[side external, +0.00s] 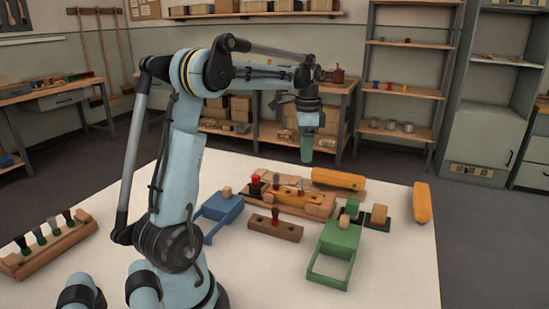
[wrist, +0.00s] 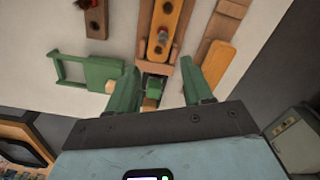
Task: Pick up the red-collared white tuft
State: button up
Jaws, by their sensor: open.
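My gripper (side external: 307,152) hangs above the back of the white table with its green fingers pointing down, empty. In the wrist view my gripper (wrist: 160,70) has its two fingers apart. Below it is a wooden fixture (side external: 318,210), also in the wrist view (wrist: 171,22), with small upright pieces on it. A dark reddish tuft (side external: 275,214) stands in a separate brown block (side external: 288,231) in front. I cannot make out which piece is the red-collared white tuft; white bristles are too small to tell.
A green tray (side external: 331,270) and a blue box (side external: 216,214) flank the brown block. Orange rounded blocks lie at the back (side external: 338,179) and right (side external: 422,203). A wooden rack (side external: 45,255) with several dark tufts stands at left. The right front table is clear.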

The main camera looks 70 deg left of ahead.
aim_at(302, 180)
notch_tip(302, 180, down, 7)
jog(key=shift+a+r, duration=0.1)
jog(key=shift+s+a+f, duration=0.1)
jog(key=shift+a+f, duration=0.1)
jog(key=shift+f, duration=1.15)
jog(key=shift+s+a+f, duration=0.1)
jog(key=shift+a+f, duration=0.05)
jog(key=shift+f, duration=1.15)
grip_shut()
